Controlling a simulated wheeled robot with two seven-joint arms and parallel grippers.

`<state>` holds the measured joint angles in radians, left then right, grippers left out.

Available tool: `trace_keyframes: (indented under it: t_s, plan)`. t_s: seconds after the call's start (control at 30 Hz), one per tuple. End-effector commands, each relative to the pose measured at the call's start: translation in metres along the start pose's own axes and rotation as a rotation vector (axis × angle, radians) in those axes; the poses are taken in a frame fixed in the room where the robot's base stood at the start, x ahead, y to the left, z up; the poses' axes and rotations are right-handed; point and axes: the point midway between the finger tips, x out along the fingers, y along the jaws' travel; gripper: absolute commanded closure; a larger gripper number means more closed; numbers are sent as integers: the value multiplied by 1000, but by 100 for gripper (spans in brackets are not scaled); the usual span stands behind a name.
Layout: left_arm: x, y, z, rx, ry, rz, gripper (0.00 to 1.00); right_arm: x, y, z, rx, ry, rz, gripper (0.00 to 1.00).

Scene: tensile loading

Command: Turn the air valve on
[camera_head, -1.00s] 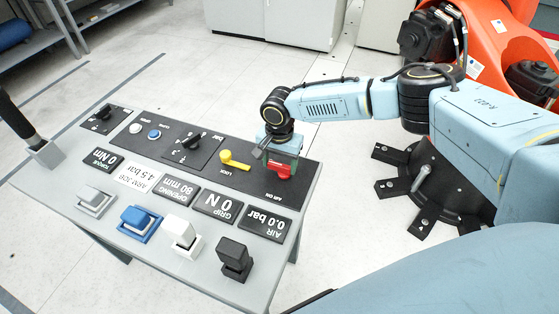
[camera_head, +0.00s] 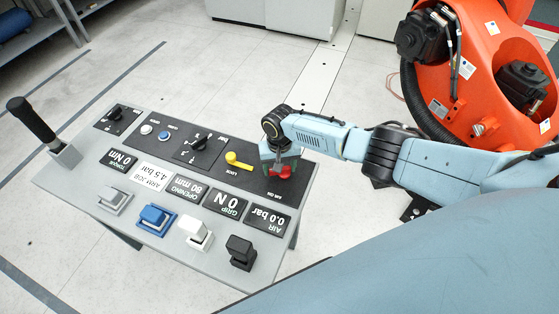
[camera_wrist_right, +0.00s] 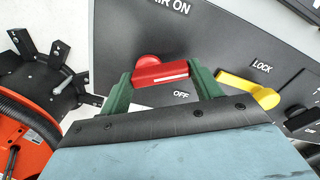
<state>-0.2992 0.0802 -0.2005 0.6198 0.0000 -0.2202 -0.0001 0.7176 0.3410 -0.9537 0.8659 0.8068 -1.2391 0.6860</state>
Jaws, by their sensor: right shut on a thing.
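The red air valve handle (camera_head: 281,172) sits at the right end of the black strip on the grey control panel. It also shows in the right wrist view (camera_wrist_right: 158,72), where it points toward neither label exactly, with "OFF" below it and "AIR ON" above. My right gripper (camera_wrist_right: 160,80) has its two green fingers on either side of the red handle and is shut on it. In the head view my right gripper (camera_head: 280,160) partly hides the handle. The air display (camera_head: 267,217) reads 0.0 bar. My left gripper is not in view.
A yellow lock lever (camera_head: 238,160) is close beside the red handle. Black knobs, small buttons and displays fill the panel (camera_head: 75,178). A black joystick (camera_head: 32,120) stands at its left end. An orange robot (camera_head: 480,90) stands at the right. Open floor lies behind the panel.

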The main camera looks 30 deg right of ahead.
Motion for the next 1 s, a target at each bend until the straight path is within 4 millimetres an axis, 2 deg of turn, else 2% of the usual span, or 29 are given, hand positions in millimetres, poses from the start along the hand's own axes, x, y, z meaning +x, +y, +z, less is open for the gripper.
trace_keyframes:
  t_s: [0.7, 1.0]
  plan:
    - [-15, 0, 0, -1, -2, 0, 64, 0, 4, 10, -673, -2, 0, 59]
    - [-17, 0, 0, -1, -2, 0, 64, 0, 6, 12, -891, 0, 0, 59]
